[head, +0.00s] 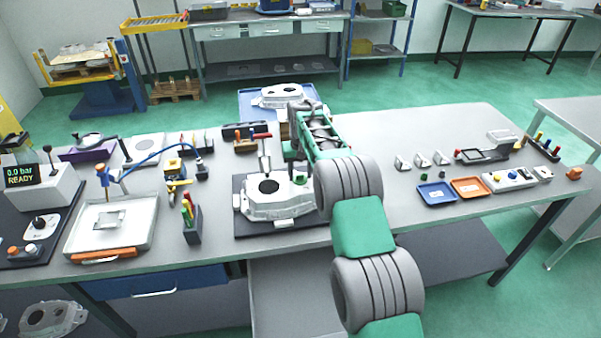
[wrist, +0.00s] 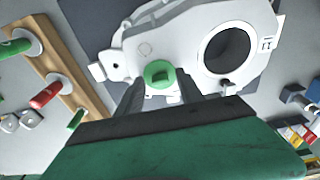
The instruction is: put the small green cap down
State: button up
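The small green cap (wrist: 160,74) sits on a lug of the pale aluminium casting (wrist: 199,27), left of its large round bore in the wrist view. The cap also shows in the head view (head: 300,180), on the right part of the casting (head: 262,210). My gripper (wrist: 160,82) is right over the cap, one finger on each side of it. Narrow gaps seem to show between cap and fingers, so it looks open. The cap's underside is hidden. In the head view my arm hides part of the casting.
The casting lies on a dark mat (head: 243,229). A wooden rack (wrist: 66,72) with coloured plugs stands left in the wrist view. A pen holder (head: 192,222) is left of the mat; blue (head: 437,201) and orange (head: 470,199) trays lie right. Bench between mat and trays is partly hidden by my arm.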

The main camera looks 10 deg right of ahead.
jog(key=shift+r, duration=0.6)
notch_tip(320, 180, up, 13)
jog(key=s+b, duration=0.2)
jog(key=s, duration=0.1)
jog(key=s+r+t, duration=0.1)
jog(key=s+r, duration=0.6)
jog(key=s, duration=0.3)
jog(key=s+f+t, duration=0.1)
jog(key=s+f, duration=0.3)
jog(key=s, duration=0.8)
jog(key=s+f+t, duration=0.1)
jog(key=s+f, duration=0.3)
jog(key=s, duration=0.9)
jog(key=shift+s, duration=0.2)
jog(key=shift+d+r, duration=0.1)
jog(key=shift+d, duration=0.05)
